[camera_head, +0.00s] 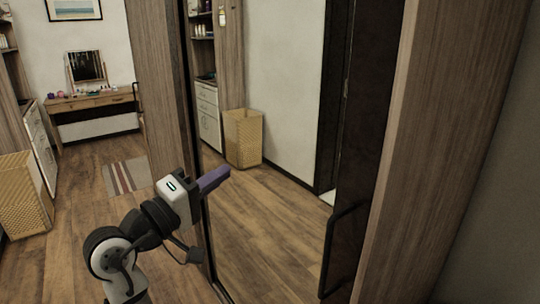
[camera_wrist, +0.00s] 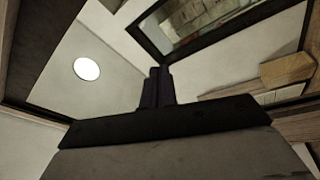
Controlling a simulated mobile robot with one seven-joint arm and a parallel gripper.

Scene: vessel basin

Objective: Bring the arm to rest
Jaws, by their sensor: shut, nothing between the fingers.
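My gripper (camera_head: 214,179) is in the lower middle of the head view, at the end of my raised, bent arm. Its purple-grey fingers point to the right and slightly up, close in front of a tall mirror-like panel. In the wrist view my gripper's fingers (camera_wrist: 156,86) stand together, shut, with nothing between them. I cannot tell whether the gripper touches the panel.
A wooden door frame (camera_head: 410,150) with a black handle (camera_head: 328,250) stands at the right. Woven baskets (camera_head: 22,195) (camera_head: 243,138), a striped rug (camera_head: 128,176) and a dressing table (camera_head: 95,102) lie further off. Wooden floor at left is largely clear.

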